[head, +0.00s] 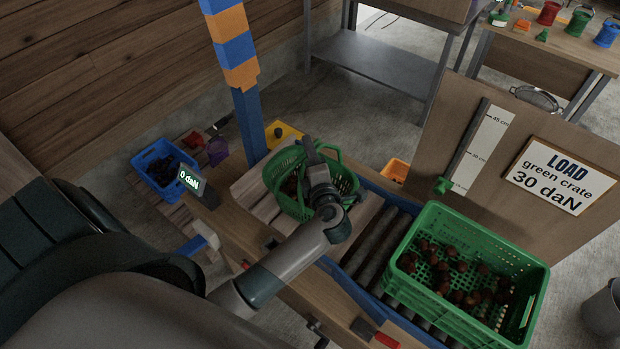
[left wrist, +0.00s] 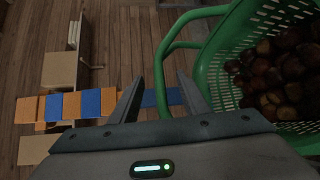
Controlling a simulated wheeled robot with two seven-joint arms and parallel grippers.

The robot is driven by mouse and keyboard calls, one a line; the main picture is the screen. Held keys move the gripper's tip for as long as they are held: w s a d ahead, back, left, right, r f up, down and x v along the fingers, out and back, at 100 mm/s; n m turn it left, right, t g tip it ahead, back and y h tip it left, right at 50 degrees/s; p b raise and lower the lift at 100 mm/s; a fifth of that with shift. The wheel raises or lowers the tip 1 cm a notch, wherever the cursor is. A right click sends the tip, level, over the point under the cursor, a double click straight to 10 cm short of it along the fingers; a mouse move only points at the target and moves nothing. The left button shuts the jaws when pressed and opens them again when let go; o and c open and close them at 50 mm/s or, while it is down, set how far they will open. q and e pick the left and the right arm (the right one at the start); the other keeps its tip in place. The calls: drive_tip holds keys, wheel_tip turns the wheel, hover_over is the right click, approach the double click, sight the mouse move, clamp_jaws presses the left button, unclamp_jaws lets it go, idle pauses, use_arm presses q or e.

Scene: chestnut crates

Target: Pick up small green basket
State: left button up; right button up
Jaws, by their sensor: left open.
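The small green basket (head: 347,184) stands on a wooden pallet-like surface in the head view. It holds brown chestnuts and has a green handle. My left gripper (head: 307,150) is over the basket, and my wrist hides part of it. In the left wrist view the basket (left wrist: 222,62) fills the upper right, with chestnuts inside. Its handle (left wrist: 158,72) curves down toward the space between the two fingers of my left gripper (left wrist: 160,90). The fingers are apart and the gripper is open. I cannot tell whether either finger touches the handle. My right gripper is not in view.
A large green crate (head: 412,232) with chestnuts sits on rollers at the right. A blue and orange striped post (head: 236,60) stands just behind the basket. A blue crate (head: 150,155) is at the left. A board with a load sign (head: 547,178) stands behind the large crate.

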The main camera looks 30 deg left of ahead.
use_arm(q)
clamp_jaws()
idle(1.3)
drive_tip(key=shift+r, duration=0.1)
